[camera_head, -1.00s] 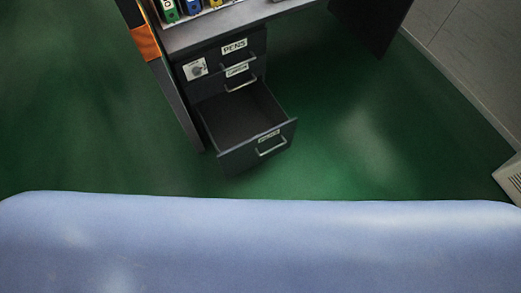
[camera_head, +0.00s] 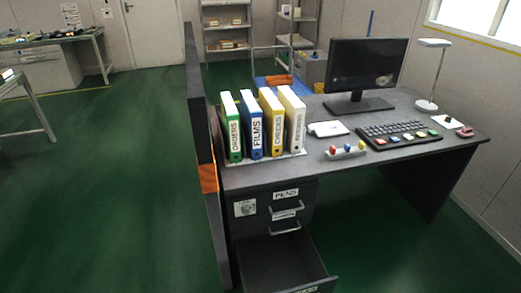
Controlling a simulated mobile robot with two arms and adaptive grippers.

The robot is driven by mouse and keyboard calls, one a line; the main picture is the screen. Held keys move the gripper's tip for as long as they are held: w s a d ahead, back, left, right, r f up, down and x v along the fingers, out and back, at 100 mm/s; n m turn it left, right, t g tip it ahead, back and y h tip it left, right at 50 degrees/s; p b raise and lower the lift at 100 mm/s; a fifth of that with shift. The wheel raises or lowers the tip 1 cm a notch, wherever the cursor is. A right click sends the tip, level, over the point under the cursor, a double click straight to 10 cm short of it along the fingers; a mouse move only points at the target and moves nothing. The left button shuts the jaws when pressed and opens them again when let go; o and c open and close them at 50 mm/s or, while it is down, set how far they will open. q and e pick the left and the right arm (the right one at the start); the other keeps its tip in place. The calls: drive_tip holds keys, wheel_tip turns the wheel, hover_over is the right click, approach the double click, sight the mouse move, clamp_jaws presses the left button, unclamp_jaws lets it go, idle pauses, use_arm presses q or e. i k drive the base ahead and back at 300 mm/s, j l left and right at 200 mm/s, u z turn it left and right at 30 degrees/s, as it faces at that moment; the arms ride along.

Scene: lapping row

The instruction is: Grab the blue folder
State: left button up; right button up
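The blue folder (camera_head: 254,135), labelled FILMS, stands upright in a row of binders on the left part of the dark desk (camera_head: 302,184). A green folder (camera_head: 233,138) labelled ORDERS stands on its left, and a yellow folder (camera_head: 275,132) on its right. A white-labelled folder (camera_head: 295,128) ends the row. The row stands on a thin light base. Neither of my grippers shows in the head view.
The bottom drawer (camera_head: 281,262) under the desk is pulled open. A dark partition (camera_head: 207,160) rises at the desk's left edge. A monitor (camera_head: 361,68), keyboard (camera_head: 401,133) and lamp (camera_head: 433,75) stand further right. Green floor is clear on the left.

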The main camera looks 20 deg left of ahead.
sight(252, 114)
drive_tip(key=j+u, duration=0.45)
drive_tip(key=i+j+u, duration=0.15)
drive_tip(key=j+u, duration=0.25)
drive_tip(key=i+j+u, duration=0.4)
drive_tip(key=i+j, duration=0.15)
drive_tip(key=i+j+u, duration=0.35)
drive_tip(key=i+j, duration=0.15)
drive_tip(key=i+z, duration=0.45)
drive_tip(key=i+j+z, duration=0.15)
drive_tip(key=i+z, duration=0.3)
drive_tip(key=i+j+z, duration=0.4)
drive_tip(key=i, duration=0.2)
drive_tip(key=i+z, duration=0.1)
drive_tip(key=z, duration=0.3)
drive_tip(key=i+z, duration=0.1)
drive_tip(key=z, duration=0.3)
drive_tip(key=i+z, duration=0.15)
drive_tip(key=z, duration=0.25)
drive_tip(key=j+z, duration=0.15)
drive_tip(key=z, duration=0.25)
drive_tip(key=i+j+z, duration=0.15)
drive_tip(key=z, duration=0.25)
